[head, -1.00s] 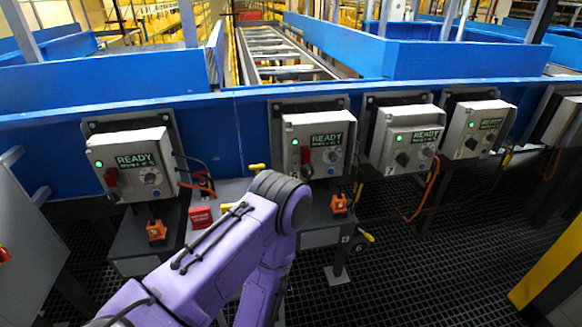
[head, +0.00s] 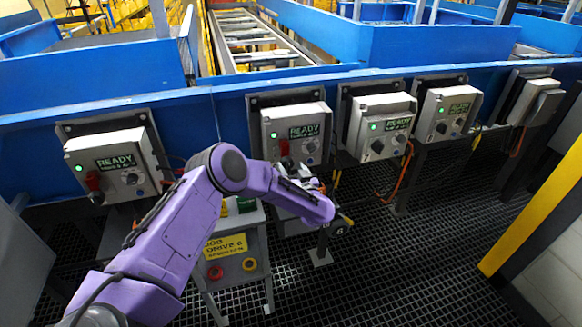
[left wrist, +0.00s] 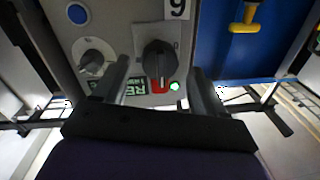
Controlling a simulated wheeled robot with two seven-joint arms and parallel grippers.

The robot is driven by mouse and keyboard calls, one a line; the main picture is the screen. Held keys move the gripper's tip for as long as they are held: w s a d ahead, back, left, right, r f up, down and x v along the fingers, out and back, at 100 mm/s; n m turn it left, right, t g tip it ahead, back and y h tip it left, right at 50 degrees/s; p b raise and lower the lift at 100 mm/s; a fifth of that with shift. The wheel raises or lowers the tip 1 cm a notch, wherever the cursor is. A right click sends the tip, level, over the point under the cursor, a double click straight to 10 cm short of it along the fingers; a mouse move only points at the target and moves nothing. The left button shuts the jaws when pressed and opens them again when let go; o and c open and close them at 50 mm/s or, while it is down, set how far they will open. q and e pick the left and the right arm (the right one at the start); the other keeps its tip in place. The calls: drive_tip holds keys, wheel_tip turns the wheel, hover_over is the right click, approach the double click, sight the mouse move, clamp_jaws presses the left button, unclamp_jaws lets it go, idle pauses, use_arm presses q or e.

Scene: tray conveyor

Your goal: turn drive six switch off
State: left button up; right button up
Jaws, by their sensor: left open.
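The drive six box (head: 271,133) is a light grey unit on the blue conveyor frame, with a green light and a READY display. Its switch (head: 285,148) has a red handle. In the left wrist view the box appears upside down, and the switch (left wrist: 160,58) shows as a black rotary handle with a red end below the number label (left wrist: 178,8). My left gripper (head: 292,170) is at the box's lower front. Its fingers (left wrist: 158,70) are open, one on each side of the switch; contact cannot be told. My right gripper is not in view.
Similar boxes stand to the left (head: 108,162) and right (head: 382,128). A small grey dial (left wrist: 92,57) and blue button (left wrist: 78,14) sit beside the switch. A cart with a yellow sign (head: 226,246) stands below my arm. The grated floor at right (head: 420,260) is clear.

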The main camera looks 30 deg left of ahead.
use_arm(q)
drive_tip(key=shift+w+a, duration=0.35)
drive_tip(key=shift+a, duration=0.1)
drive_tip(key=c, duration=1.1)
drive_tip(key=shift+o, duration=0.2)
drive_tip(key=shift+d, duration=0.1)
